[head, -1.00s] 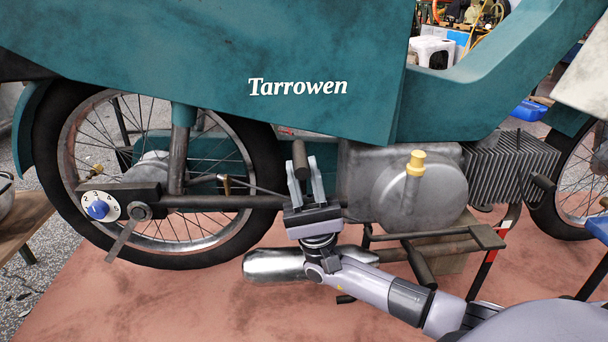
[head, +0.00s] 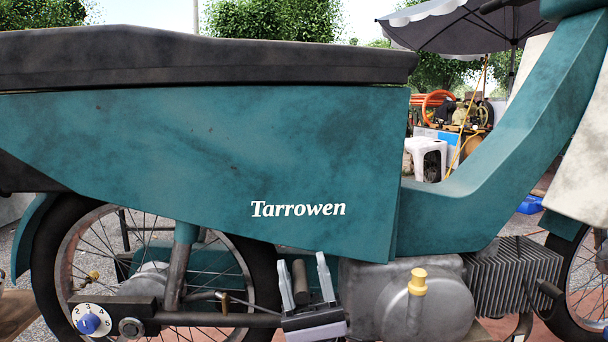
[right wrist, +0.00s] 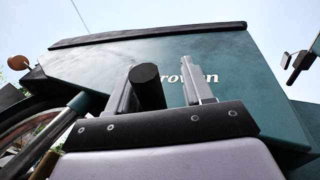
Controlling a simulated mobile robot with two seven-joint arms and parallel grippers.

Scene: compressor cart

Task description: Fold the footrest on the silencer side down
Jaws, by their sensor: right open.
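The footrest (head: 300,282) is a short dark cylinder that stands folded up beside the grey engine case, low in the head view. My right gripper (head: 302,261) is open, with one finger on each side of the footrest. In the right wrist view the footrest's round dark end (right wrist: 147,77) shows between the fingers, close to the left one; I cannot tell whether they touch. The footrest's lower end and pivot are hidden by the gripper. The silencer is below the head view's edge. My left gripper is not in view.
The teal body panel (head: 190,170) lettered "Tarrowen" rises just above and behind the gripper. The engine case with a yellow cap (head: 417,280) is close on the right.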

